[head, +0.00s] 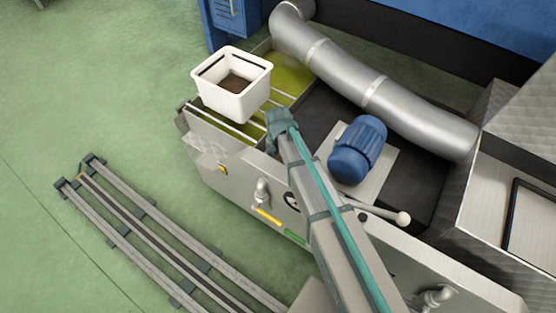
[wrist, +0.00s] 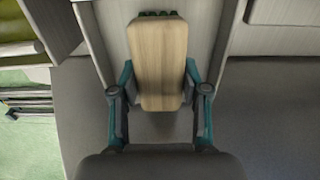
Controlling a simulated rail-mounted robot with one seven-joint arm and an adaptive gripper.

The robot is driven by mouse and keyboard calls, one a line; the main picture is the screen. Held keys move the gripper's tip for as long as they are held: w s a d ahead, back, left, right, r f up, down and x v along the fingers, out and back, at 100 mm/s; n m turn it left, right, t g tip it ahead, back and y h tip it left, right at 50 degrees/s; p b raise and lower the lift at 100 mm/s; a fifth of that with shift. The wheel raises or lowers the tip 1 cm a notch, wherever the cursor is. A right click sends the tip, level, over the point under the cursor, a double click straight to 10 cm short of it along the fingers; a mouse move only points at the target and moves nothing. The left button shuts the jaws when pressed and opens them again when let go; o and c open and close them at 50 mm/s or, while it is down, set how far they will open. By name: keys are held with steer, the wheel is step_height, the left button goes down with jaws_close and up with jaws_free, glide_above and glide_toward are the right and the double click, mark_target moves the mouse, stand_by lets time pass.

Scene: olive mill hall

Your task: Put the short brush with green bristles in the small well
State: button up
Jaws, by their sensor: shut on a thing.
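In the wrist view my gripper (wrist: 159,80) is shut on the brush (wrist: 158,55), gripping the sides of its pale wooden block. A row of dark green bristles shows at the block's far edge. In the head view the end of my arm (head: 280,124) is over the steel machine, near a divider between compartments. The brush and fingertips are hidden there. A compartment with yellow-green liquid (head: 293,78) lies at the machine's left end, and a dark-floored compartment (head: 314,104) is beside it. I cannot tell which one is the small well.
A white square bin (head: 258,84) with dark contents stands at the machine's left end, close to my gripper. A blue motor (head: 358,150) and a thick silver pipe (head: 385,97) stand to the right. A lever with a pale knob (head: 402,218) sticks out at the front.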

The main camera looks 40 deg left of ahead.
mark_target(278, 158)
steer(key=shift+f, duration=0.3)
steer(key=o, duration=1)
steer(key=shift+r, duration=0.1)
step_height(278, 158, up, 12)
steer(key=shift+r+p, duration=0.1)
steer(key=shift+p, duration=0.85)
